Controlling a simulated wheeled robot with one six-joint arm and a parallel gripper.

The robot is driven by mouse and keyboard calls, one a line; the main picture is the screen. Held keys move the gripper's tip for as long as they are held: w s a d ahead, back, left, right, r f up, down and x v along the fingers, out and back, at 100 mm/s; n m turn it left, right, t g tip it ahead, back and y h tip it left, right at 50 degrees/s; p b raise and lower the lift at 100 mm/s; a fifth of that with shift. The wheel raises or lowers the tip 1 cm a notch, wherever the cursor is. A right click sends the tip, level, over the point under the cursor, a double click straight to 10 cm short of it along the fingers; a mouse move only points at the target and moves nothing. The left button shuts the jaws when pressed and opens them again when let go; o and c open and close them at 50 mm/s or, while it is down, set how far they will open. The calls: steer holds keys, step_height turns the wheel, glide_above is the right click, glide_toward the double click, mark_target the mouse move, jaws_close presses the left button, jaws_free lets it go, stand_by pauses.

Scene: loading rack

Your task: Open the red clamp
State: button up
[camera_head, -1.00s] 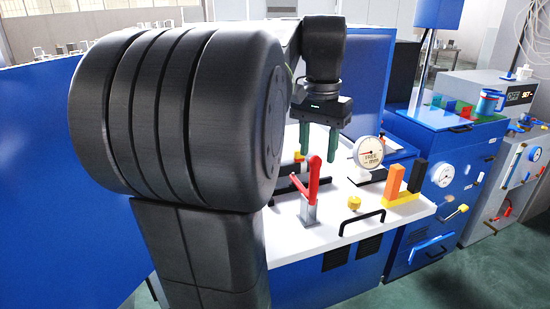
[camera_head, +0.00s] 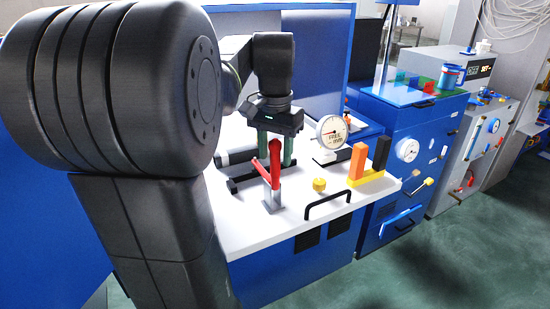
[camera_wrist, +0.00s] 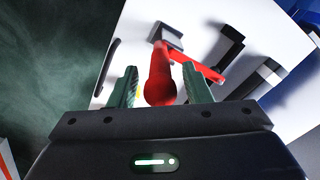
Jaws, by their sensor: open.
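The red clamp (camera_head: 275,165) stands on a grey block on the white tabletop, with an upright red handle and a red arm slanting to the left in the head view. In the wrist view the handle's rounded end (camera_wrist: 161,88) lies between the two green fingers, with a gap on each side. My gripper (camera_head: 276,150) points down and is open; in the head view its fingers show behind and beside the handle. The wrist view shows my gripper (camera_wrist: 163,90) from above the clamp. Whether a finger touches the handle cannot be told.
A yellow knob (camera_head: 320,185) and a black handle bar (camera_head: 328,204) are right of the clamp. A black bar (camera_head: 248,180) lies at left.

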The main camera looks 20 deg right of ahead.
steer(key=shift+f, duration=1.05)
jaws_close()
